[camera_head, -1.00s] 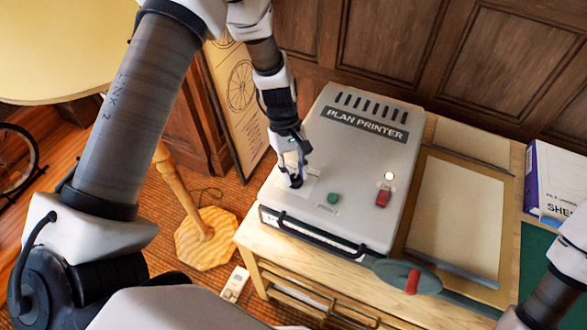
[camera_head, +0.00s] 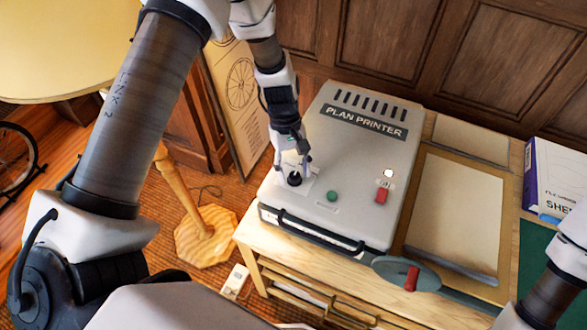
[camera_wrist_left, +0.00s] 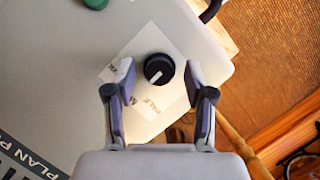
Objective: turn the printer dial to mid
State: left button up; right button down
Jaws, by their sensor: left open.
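The plan printer (camera_head: 345,170) is a pale grey box on a wooden table. Its black dial (camera_head: 294,179) sits on a white label at the printer's left front corner. In the left wrist view the dial (camera_wrist_left: 159,69) has a white pointer line slanting down-left, towards the side of the label reading "PALE" and a partly hidden word starting with M. My left gripper (camera_head: 295,164) is open above the dial. In the left wrist view its fingers (camera_wrist_left: 160,88) stand apart on either side of the dial, with visible gaps. My right gripper is out of view.
A green button (camera_head: 332,196), a red switch (camera_head: 381,196) and a lit white lamp (camera_head: 388,173) are on the printer's top. A black handle bar (camera_head: 315,232) runs along its front. A framed board (camera_head: 452,210) and a purple-white box (camera_head: 555,185) lie to the right.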

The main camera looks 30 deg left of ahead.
pick_arm(q)
jog(key=v, duration=1.2)
jog(key=shift+f, duration=0.1)
